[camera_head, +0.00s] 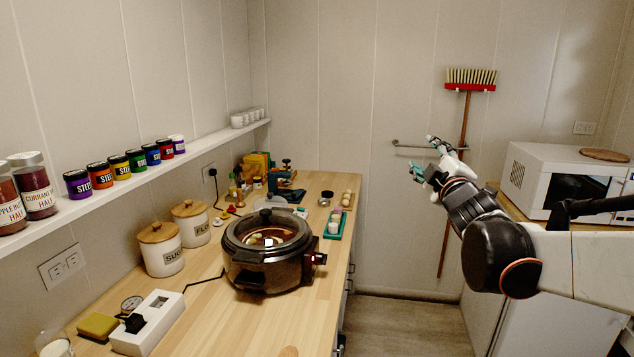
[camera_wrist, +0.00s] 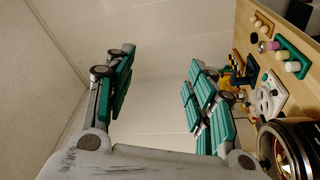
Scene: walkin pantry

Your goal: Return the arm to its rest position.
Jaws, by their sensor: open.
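My gripper (camera_head: 432,160) is raised in the head view, to the right of the wooden counter and in front of the back wall. My arm reaches in from the right edge and bends up toward the back. In the wrist view my gripper (camera_wrist: 165,95) shows its two green-padded fingers wide apart. Only bare wall shows between them, and nothing is held. The gripper is apart from the counter and everything on it.
The counter (camera_head: 312,306) holds a slow cooker (camera_head: 262,275), canisters (camera_head: 160,250) and a green tray (camera_head: 335,224). A broom (camera_head: 464,125) hangs behind my gripper. A microwave (camera_head: 530,170) stands at right. The floor (camera_head: 400,325) between is clear.

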